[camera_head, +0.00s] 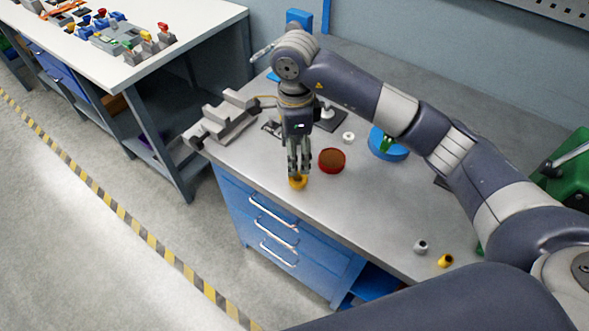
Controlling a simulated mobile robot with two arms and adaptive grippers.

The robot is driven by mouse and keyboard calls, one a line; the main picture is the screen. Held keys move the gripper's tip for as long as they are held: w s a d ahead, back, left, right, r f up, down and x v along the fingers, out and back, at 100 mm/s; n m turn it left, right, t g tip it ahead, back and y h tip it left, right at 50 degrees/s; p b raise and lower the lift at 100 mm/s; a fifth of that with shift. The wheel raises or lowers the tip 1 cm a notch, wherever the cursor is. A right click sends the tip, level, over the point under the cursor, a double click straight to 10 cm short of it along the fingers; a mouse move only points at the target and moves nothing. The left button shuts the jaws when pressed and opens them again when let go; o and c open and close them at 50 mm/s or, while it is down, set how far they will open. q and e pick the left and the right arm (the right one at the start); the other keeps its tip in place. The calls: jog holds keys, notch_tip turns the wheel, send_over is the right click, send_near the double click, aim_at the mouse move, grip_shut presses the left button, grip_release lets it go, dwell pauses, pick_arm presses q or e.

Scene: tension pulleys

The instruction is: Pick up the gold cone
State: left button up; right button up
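A small gold piece (298,183), which looks like the gold cone, is near the front edge of the grey workbench top. My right gripper (298,170) points straight down at it, with its fingertips at the upper part of the piece and partly hiding it. The two fingers are close together; I cannot tell whether they are closed on it or whether it touches the bench. A second small yellow-gold piece (445,261) lies at the lower right of the bench. My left gripper is not in view.
A red round container (332,160) stands just right of the gripper. A white ring (348,137) and a blue round base (389,144) are behind it. A grey vise (226,116) is at the left corner. A grey piece (421,246) lies at lower right. The front middle is clear.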

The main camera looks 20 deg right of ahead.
aim_at(298, 176)
jog(key=f, duration=0.1)
jog(key=s+f, duration=0.1)
jog(key=f, duration=0.1)
jog(key=shift+p, duration=0.4)
jog(key=shift+f, duration=0.2)
jog(key=shift+d+f+p, duration=0.1)
jog(key=shift+f+p, duration=0.3)
jog(key=shift+p, duration=0.05)
jog(key=f+p, duration=0.1)
jog(key=f, duration=0.2)
jog(key=shift+w+d+f+p, duration=0.1)
jog(key=shift+d+f+p, duration=0.15)
jog(key=shift+p, duration=0.15)
jog(key=shift+f, duration=0.5)
jog(key=shift+a, duration=0.1)
jog(key=shift+c, duration=0.2)
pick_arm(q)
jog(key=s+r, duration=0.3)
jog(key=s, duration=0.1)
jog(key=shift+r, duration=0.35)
pick_arm(e)
jog(key=c, duration=1.2)
